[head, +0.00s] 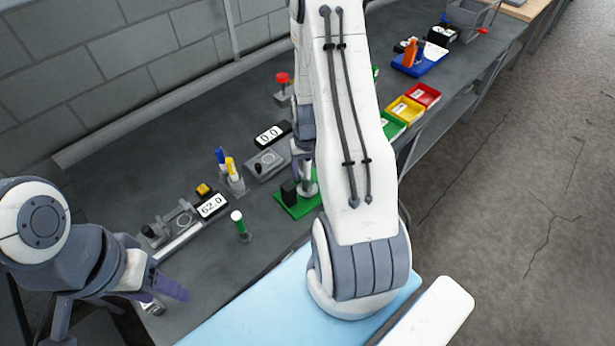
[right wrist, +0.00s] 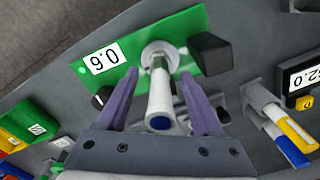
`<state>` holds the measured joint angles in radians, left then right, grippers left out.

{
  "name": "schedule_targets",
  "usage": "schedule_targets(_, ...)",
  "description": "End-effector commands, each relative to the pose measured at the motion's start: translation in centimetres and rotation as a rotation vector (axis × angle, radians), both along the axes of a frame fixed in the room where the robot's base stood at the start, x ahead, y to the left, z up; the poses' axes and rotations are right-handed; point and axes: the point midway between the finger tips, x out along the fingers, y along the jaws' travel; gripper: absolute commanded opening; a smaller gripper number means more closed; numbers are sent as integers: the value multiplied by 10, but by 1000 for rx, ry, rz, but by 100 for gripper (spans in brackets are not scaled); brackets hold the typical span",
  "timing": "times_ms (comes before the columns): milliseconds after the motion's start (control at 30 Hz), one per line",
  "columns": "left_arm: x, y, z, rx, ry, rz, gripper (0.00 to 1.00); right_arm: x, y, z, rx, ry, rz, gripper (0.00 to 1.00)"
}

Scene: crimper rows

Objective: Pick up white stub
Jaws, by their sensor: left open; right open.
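The white stub (right wrist: 160,98) is a white cylinder with a blue end, standing in a round metal holder on a green plate (right wrist: 112,50). The plate carries a label and a black block. In the head view the stub (head: 308,172) shows beside my right arm, above the green plate (head: 297,208). My right gripper (right wrist: 159,82) is open, with its purple fingers on either side of the stub; I cannot tell whether they touch it. In the head view my right arm mostly hides that gripper. My left gripper (head: 163,293) is open and empty at the bench's near left.
Gauges reading 62.0 (head: 212,205) and 0.0 (head: 270,134) lie nearby. Coloured bins (head: 405,110) line the right edge.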

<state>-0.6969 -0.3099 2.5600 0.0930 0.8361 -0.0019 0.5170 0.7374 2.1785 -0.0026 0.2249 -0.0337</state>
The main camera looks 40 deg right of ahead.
Motion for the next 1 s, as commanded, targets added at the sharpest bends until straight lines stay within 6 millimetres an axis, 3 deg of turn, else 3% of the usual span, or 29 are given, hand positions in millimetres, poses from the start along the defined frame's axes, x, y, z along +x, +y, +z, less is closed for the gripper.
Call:
schedule_targets(67,0,0,0,0,0,0,56,0,0,0,0,0,0,67)
schedule_targets(233,0,0,0,0,0,0,56,0,0,0,0,0,0,6)
schedule_targets(267,0,0,0,0,0,0,56,0,0,0,0,0,0,0)
schedule_targets(733,0,0,-3,0,0,1,56,1,0,5,-1,-2,0,0)
schedule_targets(1000,0,0,-16,0,0,3,56,2,-1,36,-4,-7,0,0)
